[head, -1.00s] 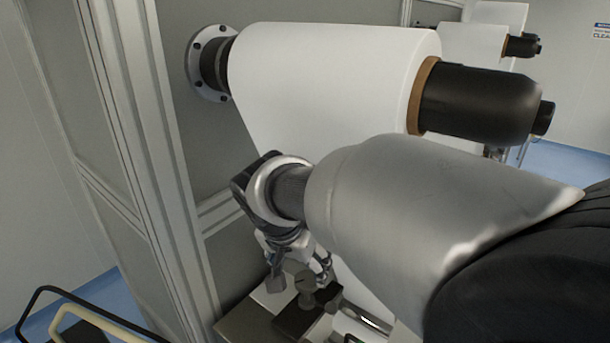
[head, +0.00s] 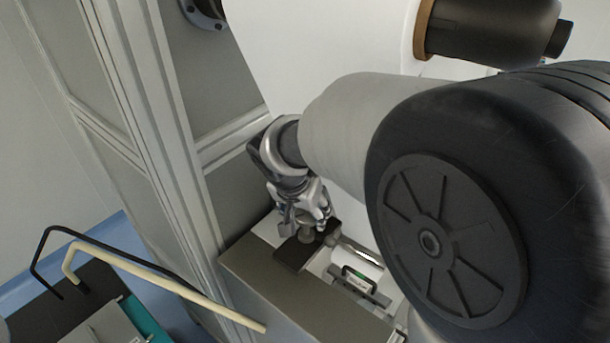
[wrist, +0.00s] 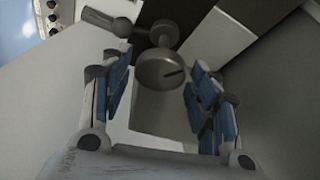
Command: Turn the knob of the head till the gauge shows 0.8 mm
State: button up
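The knob is a round grey disc with a dark line across part of its face, and it shows in the wrist view (wrist: 160,69). In the head view the knob (head: 306,237) stands on the dark head block (head: 290,256). My gripper (head: 307,212) points down at the knob. In the wrist view its blue-padded fingers (wrist: 158,80) are spread on either side of the knob, with gaps visible. The gauge (head: 360,277) is a small dark unit with a green light, right of the head block; its reading is too small to make out.
A white web roll (head: 320,40) hangs behind my arm. A grey machine frame post (head: 150,150) stands left of the gripper. A cart with a cream handle (head: 160,275) is at the lower left. A metal rod (head: 358,252) runs right from the head block.

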jog(key=c, duration=0.7)
jog(key=shift+n, duration=0.4)
jog(key=n, duration=0.1)
jog(key=n+y, duration=0.1)
jog(key=shift+d+r+n+t, duration=0.1)
jog(key=shift+d+n+t, duration=0.1)
jog(key=shift+n+t, duration=0.15)
jog(key=n+y+p, duration=0.2)
jog(key=n, duration=0.2)
jog(key=shift+d, duration=0.1)
jog(key=n+y+b, duration=0.1)
jog(key=n, duration=0.1)
jog(key=shift+w+n+b, duration=0.1)
jog(key=shift+n+b, duration=0.25)
jog(key=shift+d+n+g+y+b, duration=0.1)
jog(key=shift+n+g+y+b, duration=0.3)
jog(key=shift+n+b, duration=0.35)
